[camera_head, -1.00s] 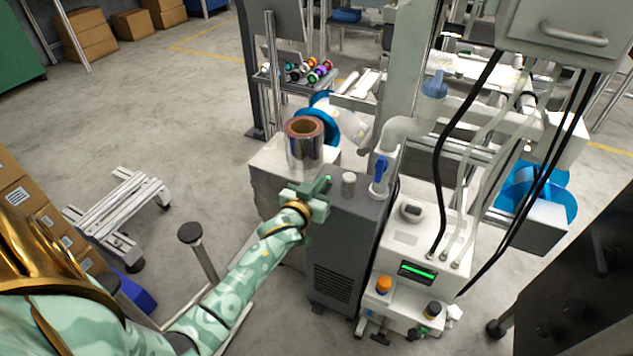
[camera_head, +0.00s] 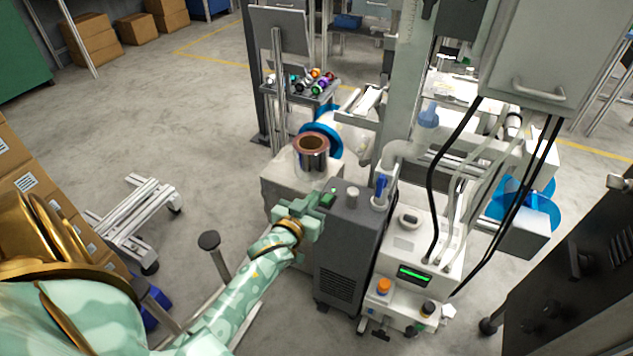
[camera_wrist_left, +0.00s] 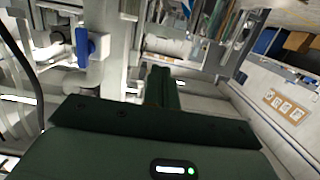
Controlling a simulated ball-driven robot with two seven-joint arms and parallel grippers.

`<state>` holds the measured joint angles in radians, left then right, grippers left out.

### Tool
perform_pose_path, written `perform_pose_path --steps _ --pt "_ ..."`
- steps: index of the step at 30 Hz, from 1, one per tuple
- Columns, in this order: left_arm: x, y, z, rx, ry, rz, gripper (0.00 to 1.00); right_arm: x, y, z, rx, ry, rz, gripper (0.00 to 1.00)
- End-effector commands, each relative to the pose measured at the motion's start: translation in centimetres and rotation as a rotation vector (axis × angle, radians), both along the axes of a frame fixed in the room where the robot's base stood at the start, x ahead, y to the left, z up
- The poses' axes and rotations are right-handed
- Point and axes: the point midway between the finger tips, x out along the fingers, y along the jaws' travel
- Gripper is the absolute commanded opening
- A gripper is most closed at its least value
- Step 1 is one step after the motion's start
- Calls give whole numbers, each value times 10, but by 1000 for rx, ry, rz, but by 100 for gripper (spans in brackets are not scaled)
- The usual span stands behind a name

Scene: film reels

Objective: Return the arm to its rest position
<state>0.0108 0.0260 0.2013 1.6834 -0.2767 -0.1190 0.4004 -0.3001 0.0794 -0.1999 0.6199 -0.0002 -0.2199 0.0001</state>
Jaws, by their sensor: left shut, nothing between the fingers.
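My left arm comes in from the lower left in the head view, and its green gripper (camera_head: 325,199) is at the top of a dark grey machine cabinet, in front of the film reel. The gripper is shut and holds nothing. In the left wrist view, the shut fingers (camera_wrist_left: 161,88) point away over blurred machinery. The film reel (camera_head: 313,158), a shiny roll with a brown core, stands on a pale block beyond the gripper and apart from it. My right gripper does not show.
The grey cabinet (camera_head: 338,270) and a white unit (camera_head: 408,262) with black hoses stand close to the gripper's right. A dark post with a round top (camera_head: 209,240) and a pale metal frame (camera_head: 130,215) stand to the left. Open floor (camera_head: 200,130) lies behind.

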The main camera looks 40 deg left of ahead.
Motion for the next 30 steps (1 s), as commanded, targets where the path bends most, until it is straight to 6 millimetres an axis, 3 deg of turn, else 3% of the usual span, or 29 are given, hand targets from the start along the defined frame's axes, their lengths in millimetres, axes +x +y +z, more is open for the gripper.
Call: perform_pose_path --steps 21,23,26,29,30 --pt "-3 0 -3 39 20 -4 0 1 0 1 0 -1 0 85" --pt "-7 -2 -25 52 76 -11 0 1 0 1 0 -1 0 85" --pt "-22 -17 -84 61 219 -51 0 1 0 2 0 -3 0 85" --pt "-62 -40 -156 67 416 -115 0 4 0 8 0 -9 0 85" --pt "-85 -50 -184 67 496 -143 0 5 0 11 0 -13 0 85"
